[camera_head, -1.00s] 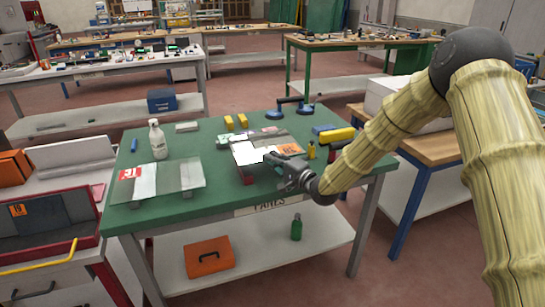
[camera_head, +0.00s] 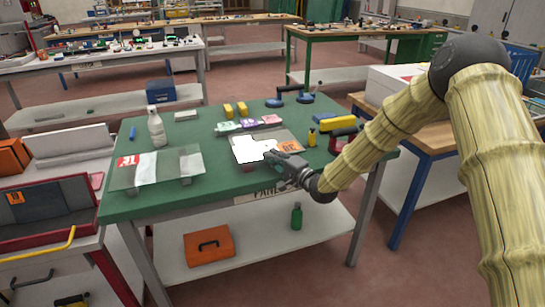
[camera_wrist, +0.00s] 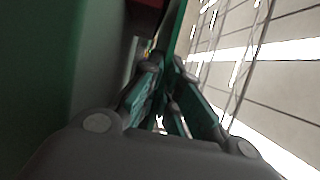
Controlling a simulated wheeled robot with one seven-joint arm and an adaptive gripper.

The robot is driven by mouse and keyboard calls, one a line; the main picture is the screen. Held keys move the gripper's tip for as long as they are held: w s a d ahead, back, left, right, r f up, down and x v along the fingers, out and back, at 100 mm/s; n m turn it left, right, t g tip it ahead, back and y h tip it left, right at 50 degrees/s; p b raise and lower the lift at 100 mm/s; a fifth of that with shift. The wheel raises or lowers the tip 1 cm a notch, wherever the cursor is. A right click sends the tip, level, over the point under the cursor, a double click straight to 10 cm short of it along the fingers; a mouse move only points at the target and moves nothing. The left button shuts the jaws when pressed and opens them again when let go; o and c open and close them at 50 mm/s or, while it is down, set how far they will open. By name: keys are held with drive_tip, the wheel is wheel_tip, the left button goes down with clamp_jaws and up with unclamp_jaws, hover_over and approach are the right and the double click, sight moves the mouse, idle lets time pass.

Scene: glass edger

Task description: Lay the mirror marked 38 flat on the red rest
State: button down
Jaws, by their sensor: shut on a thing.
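The mirror (camera_head: 255,148) has a bright white reflection and an orange label (camera_head: 289,146) that seems to read 38. My gripper (camera_head: 272,158) is shut on its near edge, above the green table. In the wrist view the mirror's face (camera_wrist: 265,60) fills the right side, edge between the fingers (camera_wrist: 168,68). A small red block, apparently the red rest (camera_head: 247,168), shows under the mirror's near left edge. It is mostly hidden, so I cannot tell whether the mirror touches it. The mirror looks nearly level in the head view.
Clear panes (camera_head: 190,165) lie on blocks at left, near a white bottle (camera_head: 156,127). A small yellow bottle (camera_head: 312,138) and red-handled tool (camera_head: 342,139) stand right.

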drive_tip(key=shift+f, duration=0.3)
idle(0.9)
drive_tip(key=c, duration=1.6)
unclamp_jaws()
drive_tip(key=shift+o, duration=0.2)
drive_tip(key=shift+f, duration=0.2)
drive_tip(key=v, duration=1.2)
drive_tip(key=shift+r, duration=0.15)
drive_tip(key=s+d+f+n+g+h+p, duration=0.1)
drive_tip(key=s+f+n+g+h+p, duration=0.15)
drive_tip(key=s+f, duration=0.8)
drive_tip(key=s+d+f+n+g+h+p, duration=0.15)
drive_tip(key=s+f+g+h, duration=0.25)
drive_tip(key=s+f, duration=0.7)
drive_tip(key=s+d+f+n+g+h+p, duration=0.1)
drive_tip(key=s+d+f+g, duration=0.1)
drive_tip(key=s, duration=0.7)
drive_tip(key=s+d+f+n+g+h+p, duration=0.1)
drive_tip(key=s+d+f+n+g+h, duration=0.1)
drive_tip(key=s, duration=0.8)
drive_tip(key=s+d+f+n+g+h+p, duration=0.2)
drive_tip(key=s+d, duration=0.3)
drive_tip(key=s, duration=0.5)
drive_tip(key=shift+d+g, duration=0.35)
drive_tip(key=shift+g, duration=0.3)
